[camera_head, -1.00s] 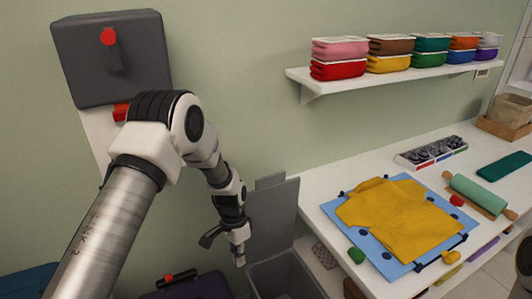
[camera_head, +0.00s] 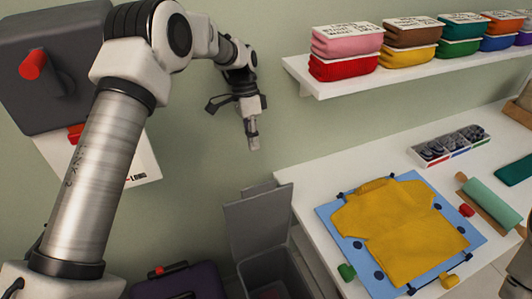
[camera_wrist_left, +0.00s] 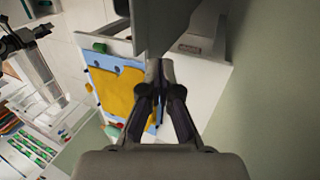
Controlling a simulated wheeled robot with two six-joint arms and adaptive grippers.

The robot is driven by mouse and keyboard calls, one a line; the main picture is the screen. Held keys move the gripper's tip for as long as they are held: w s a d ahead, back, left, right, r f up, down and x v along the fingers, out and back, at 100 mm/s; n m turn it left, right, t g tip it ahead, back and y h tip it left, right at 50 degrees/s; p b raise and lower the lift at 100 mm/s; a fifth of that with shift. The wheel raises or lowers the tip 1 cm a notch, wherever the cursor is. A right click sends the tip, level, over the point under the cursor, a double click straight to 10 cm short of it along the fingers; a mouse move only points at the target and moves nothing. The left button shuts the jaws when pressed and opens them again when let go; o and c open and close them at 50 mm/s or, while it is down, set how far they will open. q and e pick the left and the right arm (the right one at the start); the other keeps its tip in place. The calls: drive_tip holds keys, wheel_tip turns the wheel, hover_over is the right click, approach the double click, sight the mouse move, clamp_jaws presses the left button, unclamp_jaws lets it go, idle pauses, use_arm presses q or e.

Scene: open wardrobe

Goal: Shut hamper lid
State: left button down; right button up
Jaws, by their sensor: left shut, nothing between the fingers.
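The grey hamper (camera_head: 277,272) stands at the lower middle of the head view, against the left end of the white table. Its lid (camera_head: 259,226) is open and stands upright at the wall side, so the inside of the bin shows. My left gripper (camera_head: 253,143) is shut and empty, pointing down above the raised lid and apart from it. In the left wrist view its closed fingers (camera_wrist_left: 159,72) show in the middle, with a grey panel at the top that I cannot identify surely. A dark shape at that view's upper left may be my right gripper; its jaws are unclear.
A yellow shirt (camera_head: 395,228) lies on a blue board (camera_head: 345,236) on the white table (camera_head: 315,178). A wall shelf (camera_head: 305,75) with folded clothes is right of my left gripper. A purple case (camera_head: 195,282) sits left of the hamper. The wall space above the lid is clear.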

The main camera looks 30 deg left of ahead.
use_arm(q)
drive_tip(key=s+d+f+p, duration=0.2)
drive_tip(key=s+f, duration=0.3)
drive_tip(key=f, duration=0.3)
drive_tip(key=shift+d+p, duration=0.3)
drive_tip(key=shift+p, duration=0.2)
use_arm(e)
drive_tip(key=shift+s+r, duration=0.55)
drive_tip(key=shift+r, duration=0.4)
drive_tip(key=shift+s+r, duration=0.55)
drive_tip(key=shift+r, duration=0.35)
